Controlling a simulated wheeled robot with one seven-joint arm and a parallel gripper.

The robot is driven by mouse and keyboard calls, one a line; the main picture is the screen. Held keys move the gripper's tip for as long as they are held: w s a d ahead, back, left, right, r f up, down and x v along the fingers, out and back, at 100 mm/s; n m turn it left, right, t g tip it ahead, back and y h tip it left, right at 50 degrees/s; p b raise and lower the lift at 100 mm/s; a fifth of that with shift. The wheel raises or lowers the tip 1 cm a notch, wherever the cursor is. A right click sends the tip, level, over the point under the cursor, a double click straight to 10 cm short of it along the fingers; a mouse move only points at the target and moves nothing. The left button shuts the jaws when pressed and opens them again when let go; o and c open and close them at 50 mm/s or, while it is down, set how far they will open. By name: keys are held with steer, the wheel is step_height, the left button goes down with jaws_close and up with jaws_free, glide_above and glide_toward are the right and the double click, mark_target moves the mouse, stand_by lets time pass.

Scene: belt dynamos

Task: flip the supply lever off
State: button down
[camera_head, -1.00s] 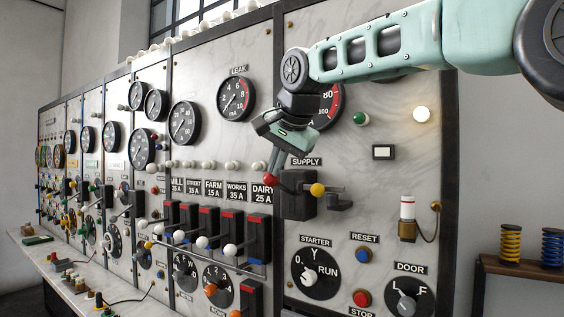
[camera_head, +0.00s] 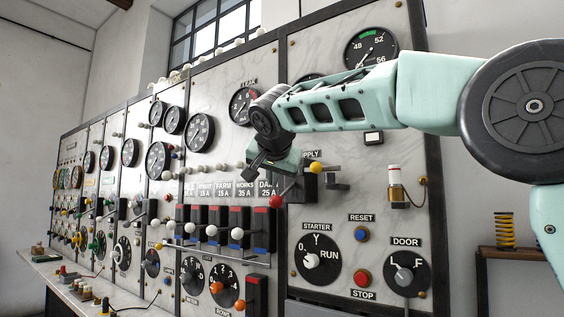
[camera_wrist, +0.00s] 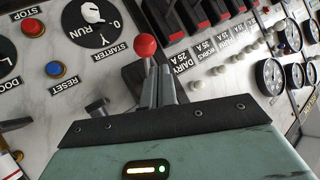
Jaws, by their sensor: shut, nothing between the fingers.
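The supply lever has a red ball knob (camera_head: 275,202) on its left side, low beside the black housing (camera_head: 304,188) under the partly covered SUPPLY label. A yellow ball knob (camera_head: 316,168) stands out at the top of the housing. My gripper (camera_head: 272,168) is just above the red knob, in front of the panel, and its tips are hard to make out there. In the wrist view the shut, empty fingers (camera_wrist: 161,72) end beside the red knob (camera_wrist: 145,45) and its stem. I cannot tell whether they touch.
Levers with white knobs (camera_head: 237,233) project to the left of the supply housing. The starter dial (camera_head: 317,258), red stop button (camera_head: 362,278) and door dial (camera_head: 406,272) are below and to the right. A bench (camera_head: 120,296) runs along the left side.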

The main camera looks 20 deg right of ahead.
steer(key=shift+r, duration=0.45)
steer(key=shift+r+p, duration=0.6)
steer(key=shift+r, duration=0.1)
steer(key=b+v, duration=0.2)
steer(key=v, duration=1.5)
steer(key=shift+s+r+b, duration=0.15)
steer(key=shift+s+b, duration=0.05)
steer(key=shift+b, duration=0.1)
